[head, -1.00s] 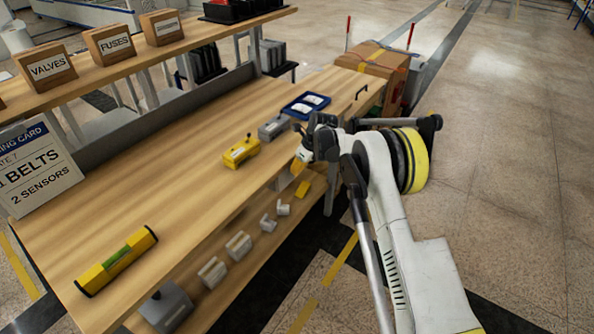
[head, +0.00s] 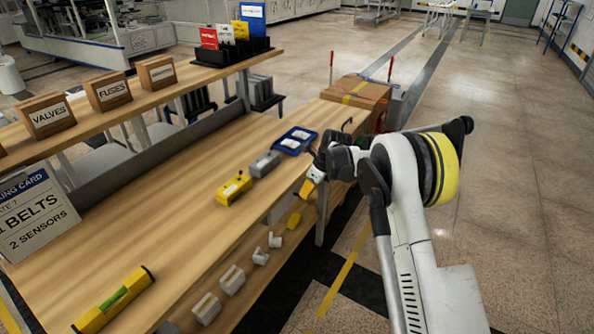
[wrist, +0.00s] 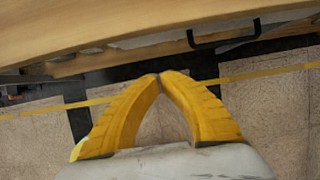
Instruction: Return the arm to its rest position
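My gripper (head: 307,188) hangs beside the front edge of the workbench (head: 190,195), at its far right part, on my folded white arm. Its yellow fingers show there only in part. In the wrist view the two yellow fingers (wrist: 160,78) meet at their tips with nothing between them, so the gripper is shut and empty. Floor shows beyond the fingers, and the bench edge (wrist: 120,25) with a black handle (wrist: 225,40) lies across the top of that view.
On the bench are a yellow box (head: 233,188), a grey box (head: 265,164), a blue tray (head: 296,140) and a yellow level (head: 115,302). Grey parts (head: 232,280) sit on the lower shelf. A cardboard box (head: 358,95) stands past the bench's end. Floor (head: 510,180) at right is clear.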

